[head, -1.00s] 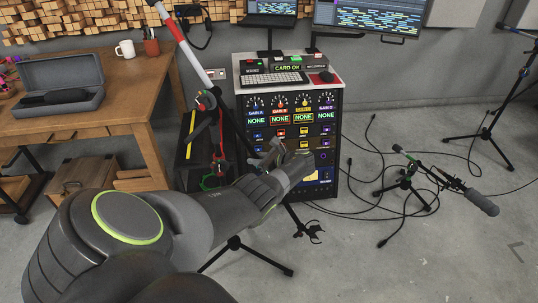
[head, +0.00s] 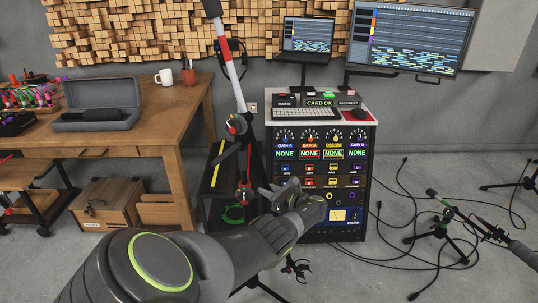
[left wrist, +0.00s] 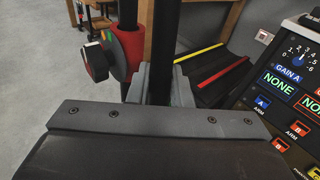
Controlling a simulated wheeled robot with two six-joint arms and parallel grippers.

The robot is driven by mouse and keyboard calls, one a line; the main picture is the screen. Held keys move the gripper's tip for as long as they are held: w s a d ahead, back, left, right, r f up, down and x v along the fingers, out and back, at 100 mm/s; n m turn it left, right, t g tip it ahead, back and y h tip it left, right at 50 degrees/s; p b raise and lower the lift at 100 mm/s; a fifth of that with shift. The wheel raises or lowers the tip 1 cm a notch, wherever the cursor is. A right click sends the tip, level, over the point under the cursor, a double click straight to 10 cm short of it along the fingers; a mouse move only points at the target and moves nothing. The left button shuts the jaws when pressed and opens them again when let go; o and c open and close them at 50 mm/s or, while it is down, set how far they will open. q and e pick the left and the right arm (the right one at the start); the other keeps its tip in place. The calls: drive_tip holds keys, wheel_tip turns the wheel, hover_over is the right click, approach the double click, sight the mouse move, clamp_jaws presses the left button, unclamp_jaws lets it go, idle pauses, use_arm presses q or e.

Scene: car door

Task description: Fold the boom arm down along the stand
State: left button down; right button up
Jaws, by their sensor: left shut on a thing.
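The stand (head: 254,165) is a dark upright with a red-and-black knob joint (head: 238,124) and a red collar lower down. The boom arm (head: 228,65), white with red and dark bands, rises from the joint, leans left and leaves the top of the head view. My left gripper (head: 270,197) is at the stand, in front of the rack. In the left wrist view its jaws (left wrist: 160,85) are shut around a black pole (left wrist: 162,45), beside a red collar with a black knob (left wrist: 98,60). My right gripper is not in view.
A rack of audio gear (head: 320,170) stands just right of the stand. A wooden workbench (head: 165,115) with an open grey case (head: 102,104) is at the left. A small microphone stand (head: 440,225) and cables lie on the floor at right.

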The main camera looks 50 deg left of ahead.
use_arm(q)
drive_tip(key=shift+s+a, duration=0.1)
drive_tip(key=c, duration=1.3)
unclamp_jaws()
drive_tip(key=shift+a, duration=0.1)
drive_tip(key=shift+c, duration=0.2)
drive_tip(key=p+v, duration=0.2)
drive_tip(key=v, duration=1.5)
drive_tip(key=shift+d, duration=0.3)
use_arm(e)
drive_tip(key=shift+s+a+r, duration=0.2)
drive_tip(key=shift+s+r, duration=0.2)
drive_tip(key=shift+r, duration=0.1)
use_arm(q)
drive_tip(key=shift+f, duration=0.1)
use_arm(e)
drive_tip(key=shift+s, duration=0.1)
